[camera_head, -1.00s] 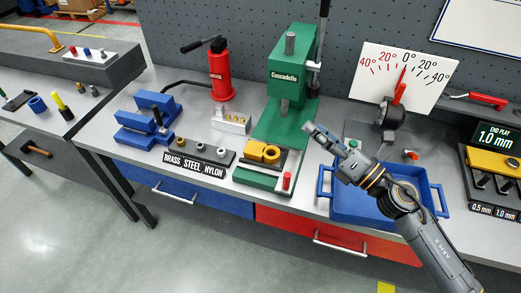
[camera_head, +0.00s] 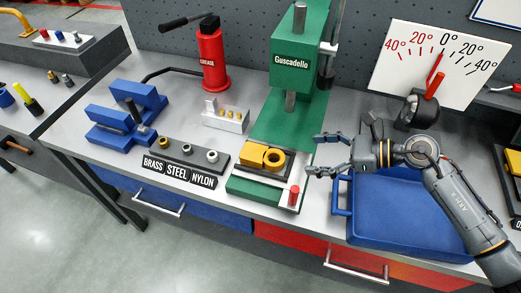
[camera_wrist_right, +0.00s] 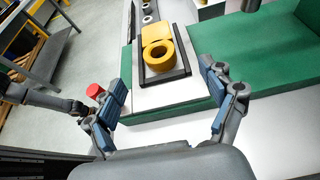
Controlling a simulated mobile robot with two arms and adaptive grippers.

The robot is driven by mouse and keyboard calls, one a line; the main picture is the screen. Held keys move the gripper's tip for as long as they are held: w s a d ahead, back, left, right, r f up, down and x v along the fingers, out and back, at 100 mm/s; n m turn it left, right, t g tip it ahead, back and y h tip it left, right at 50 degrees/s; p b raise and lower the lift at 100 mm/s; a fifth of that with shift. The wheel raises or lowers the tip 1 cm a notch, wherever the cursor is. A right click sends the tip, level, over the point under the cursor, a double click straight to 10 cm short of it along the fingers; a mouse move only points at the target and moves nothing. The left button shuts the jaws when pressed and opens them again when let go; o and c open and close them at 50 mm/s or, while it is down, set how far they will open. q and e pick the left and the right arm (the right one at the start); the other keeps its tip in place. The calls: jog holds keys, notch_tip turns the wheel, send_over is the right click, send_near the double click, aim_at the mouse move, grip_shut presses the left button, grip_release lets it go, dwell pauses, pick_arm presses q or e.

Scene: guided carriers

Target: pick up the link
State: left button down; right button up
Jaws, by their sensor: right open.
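The yellow link (camera_head: 252,155) lies in a dark cradle on the green press's base, with a round eye at one end. In the right wrist view the link (camera_wrist_right: 150,48) is ahead of my right gripper, its round eye nearest me. My right gripper (camera_head: 316,154) is open and empty, to the right of the link and apart from it. Its two blue-padded fingers (camera_wrist_right: 165,85) stand wide apart in the wrist view, with the white plate of the press base between and beyond them. My left gripper does not show in the head view.
A red knob (camera_head: 294,196) stands at the front of the press base, near the left finger in the wrist view. The green press (camera_head: 292,70) rises behind the link. A blue tray (camera_head: 400,240) is under my right arm. A bushing rack (camera_head: 187,152) is left.

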jog(key=p, duration=0.3)
send_near(258, 152)
jog(key=shift+w+a+f, duration=0.2)
jog(key=shift+a+f, duration=0.55)
jog(key=shift+a, duration=0.25)
jog(key=shift+w+a+f, duration=0.1)
jog(key=shift+a, duration=0.05)
jog(key=a+p, duration=0.2)
jog(key=shift+w+a+f, duration=0.1)
jog(key=shift+w+a, duration=0.25)
jog(key=shift+a, duration=0.05)
jog(key=shift+x, duration=1.05)
jog(key=shift+w+f, duration=0.1)
jog(key=shift+f, duration=0.2)
jog(key=shift+d, duration=0.1)
jog(key=shift+c, duration=1.3)
jog(key=c, duration=1.4)
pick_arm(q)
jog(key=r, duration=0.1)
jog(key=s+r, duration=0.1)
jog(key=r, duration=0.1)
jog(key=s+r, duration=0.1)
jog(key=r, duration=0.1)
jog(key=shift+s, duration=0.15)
pick_arm(e)
jog(key=shift+r, duration=0.15)
grip_shut()
